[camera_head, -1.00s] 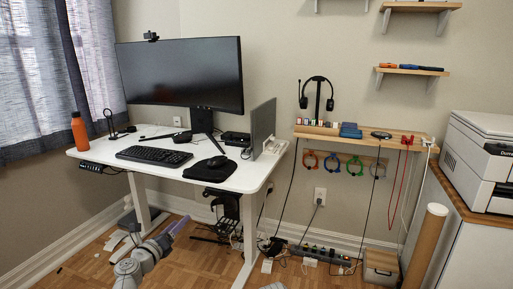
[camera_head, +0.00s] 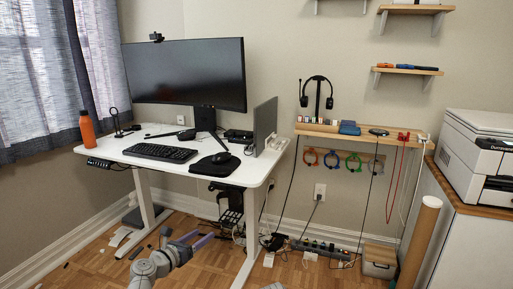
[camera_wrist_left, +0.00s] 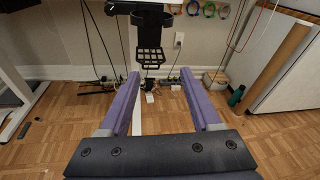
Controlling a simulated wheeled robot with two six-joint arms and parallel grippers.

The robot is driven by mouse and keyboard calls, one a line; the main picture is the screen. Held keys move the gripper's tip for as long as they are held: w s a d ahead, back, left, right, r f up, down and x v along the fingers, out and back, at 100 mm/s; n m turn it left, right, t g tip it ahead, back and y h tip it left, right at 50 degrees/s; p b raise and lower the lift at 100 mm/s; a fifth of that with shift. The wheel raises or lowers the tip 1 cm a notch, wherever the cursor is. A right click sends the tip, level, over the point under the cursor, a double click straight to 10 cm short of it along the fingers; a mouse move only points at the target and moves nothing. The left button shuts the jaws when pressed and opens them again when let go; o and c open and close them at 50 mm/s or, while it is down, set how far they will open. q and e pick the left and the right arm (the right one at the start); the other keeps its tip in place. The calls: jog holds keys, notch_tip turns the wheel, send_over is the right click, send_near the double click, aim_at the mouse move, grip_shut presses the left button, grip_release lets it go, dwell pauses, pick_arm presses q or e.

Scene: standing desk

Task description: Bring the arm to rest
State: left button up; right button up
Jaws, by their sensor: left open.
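My left arm (camera_head: 150,268) comes in at the bottom of the head view, low in front of the white standing desk. Its left gripper (camera_head: 200,238) is open and points to the right, with nothing between the fingers. In the left wrist view the two purple fingers of the left gripper (camera_wrist_left: 160,76) stand wide apart, with floor and wall beyond them. My right gripper is in neither view.
The white desk (camera_head: 120,152) carries a monitor (camera_head: 185,72), a keyboard (camera_head: 158,153) and an orange bottle (camera_head: 87,129). A power strip (camera_head: 320,249) and cables lie by the wall. A cardboard tube (camera_head: 418,240) stands at right. Wood floor (camera_head: 215,270) is open in front.

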pick_arm(q)
jog(key=s+d+f+m+g, duration=1)
jog(key=s+d+f+m, duration=0.4)
jog(key=m, duration=0.6)
jog(key=s+a+f+m+g+y, duration=0.2)
jog(key=s+f+m+g+y, duration=0.2)
jog(key=s+m+y, duration=0.65)
notch_tip(320, 180, up, 38)
jog(key=s+m+h+p, duration=0.1)
jog(key=m+p, duration=0.4)
jog(key=p, duration=3.3)
jog(key=shift+s+m+h, duration=0.15)
jog(key=shift+m+h, duration=0.2)
